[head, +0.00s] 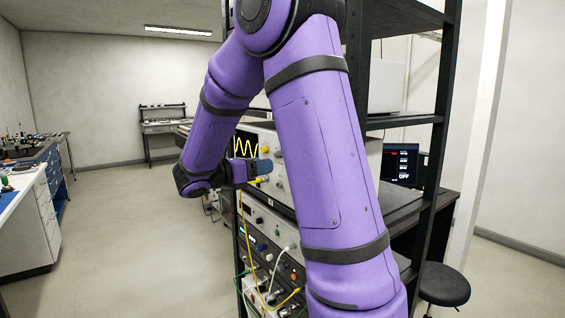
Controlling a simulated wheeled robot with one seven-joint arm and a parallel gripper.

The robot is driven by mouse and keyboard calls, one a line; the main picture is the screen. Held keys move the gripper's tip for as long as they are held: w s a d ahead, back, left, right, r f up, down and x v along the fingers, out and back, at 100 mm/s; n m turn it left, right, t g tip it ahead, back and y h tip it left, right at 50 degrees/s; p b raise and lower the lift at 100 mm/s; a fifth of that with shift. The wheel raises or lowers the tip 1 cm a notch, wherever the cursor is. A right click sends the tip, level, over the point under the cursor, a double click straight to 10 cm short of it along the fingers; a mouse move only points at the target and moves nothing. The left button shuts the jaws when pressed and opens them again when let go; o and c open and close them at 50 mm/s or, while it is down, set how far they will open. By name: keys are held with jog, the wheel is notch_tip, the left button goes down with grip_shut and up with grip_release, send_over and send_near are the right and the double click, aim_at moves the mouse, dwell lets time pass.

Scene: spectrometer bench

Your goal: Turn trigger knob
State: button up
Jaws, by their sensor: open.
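The oscilloscope (281,140) sits in a rack, its screen (244,146) showing a yellow wave on black. Several knobs are on its front panel, including a yellowish one (265,150) and a pale grey one (279,167). I cannot tell which of them is the trigger knob; labels are too small to read. My gripper (264,167) is at the panel among these knobs, pointing right, with dark fingertips. It is open. Whether a knob is between the fingers or touched by them cannot be told at this size. My arm hides the panel's right part.
A yellow cable (243,215) is plugged in just below my gripper and hangs down past more rack instruments (262,228) with several cables. The black rack post (438,130) stands right of my arm. A stool (444,284) is at lower right. Open floor (130,230) lies left.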

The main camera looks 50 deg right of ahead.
jog(key=x, duration=0.9)
jog(key=shift+s, duration=0.15)
jog(key=shift+d, duration=0.1)
grip_shut()
